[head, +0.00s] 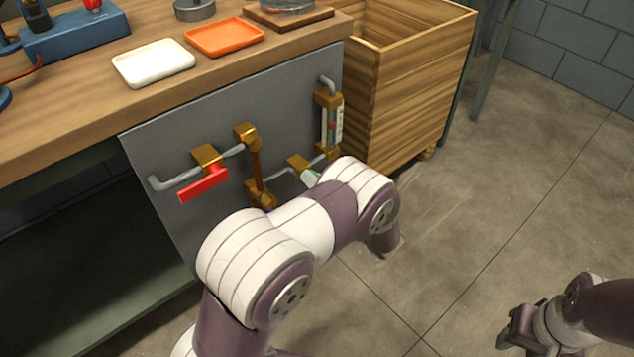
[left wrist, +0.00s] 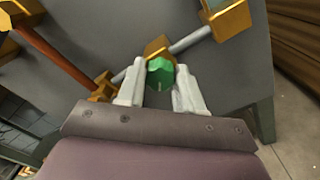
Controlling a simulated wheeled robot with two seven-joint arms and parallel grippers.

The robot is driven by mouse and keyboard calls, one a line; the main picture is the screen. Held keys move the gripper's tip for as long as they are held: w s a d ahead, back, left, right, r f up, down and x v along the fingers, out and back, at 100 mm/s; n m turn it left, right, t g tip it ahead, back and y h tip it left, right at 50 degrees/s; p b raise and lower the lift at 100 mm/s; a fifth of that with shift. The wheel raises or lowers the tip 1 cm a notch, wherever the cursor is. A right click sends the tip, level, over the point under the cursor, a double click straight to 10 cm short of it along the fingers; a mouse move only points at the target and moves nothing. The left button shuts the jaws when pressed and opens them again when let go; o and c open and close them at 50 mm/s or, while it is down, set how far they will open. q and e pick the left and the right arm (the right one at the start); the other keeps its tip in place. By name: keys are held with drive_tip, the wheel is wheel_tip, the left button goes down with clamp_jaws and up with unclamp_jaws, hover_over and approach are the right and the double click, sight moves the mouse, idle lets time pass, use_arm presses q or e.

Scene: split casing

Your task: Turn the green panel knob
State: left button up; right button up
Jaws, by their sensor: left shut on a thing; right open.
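The green knob (left wrist: 160,73) sits on a brass valve body (left wrist: 158,49) on the grey panel (head: 285,100). In the left wrist view the knob is between the two pale fingers of my left gripper (left wrist: 160,84), which is shut on it. In the head view my left arm covers most of this gripper and the lower right of the panel, so the knob is largely hidden there. My right gripper (head: 515,330) is open and empty, low at the right over the floor, far from the panel.
A red lever valve (head: 203,184), brass fittings and pipes, and a gauge (head: 332,125) are on the panel. A wooden crate (head: 415,90) stands right of it. White (head: 153,63) and orange (head: 225,36) trays lie on the bench above. The floor at right is clear.

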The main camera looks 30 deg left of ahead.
use_arm(q)
drive_tip(key=shift+s+f, duration=0.1)
idle(0.3)
drive_tip(key=o, duration=1)
drive_tip(key=shift+o, duration=0.2)
drive_tip(key=shift+d, duration=0.15)
drive_tip(key=p+v, duration=0.2)
drive_tip(key=v, duration=1)
drive_tip(key=shift+d+p, duration=0.2)
drive_tip(key=shift+p, duration=0.15)
drive_tip(key=shift+s, duration=0.15)
